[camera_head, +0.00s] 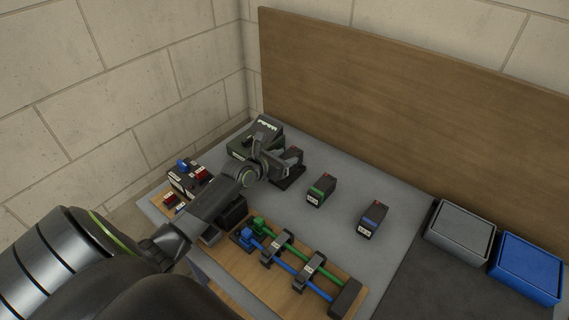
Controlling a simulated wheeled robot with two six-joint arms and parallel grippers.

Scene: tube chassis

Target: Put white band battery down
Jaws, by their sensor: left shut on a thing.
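My left gripper (284,168) reaches in from the left over the grey table and is shut on the white band battery (293,154). The battery is small and dark, and the gripper partly covers it. Its white band is hard to make out. I cannot tell whether its underside touches the table or the dark piece under the gripper. My right gripper is not in view.
A green band battery (321,190) and a blue band battery (374,220) stand to the right. A dark box (265,128) is behind the gripper. A wooden board (225,262) with green and blue tubes lies in front. Grey (461,232) and blue (527,268) bins stand far right.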

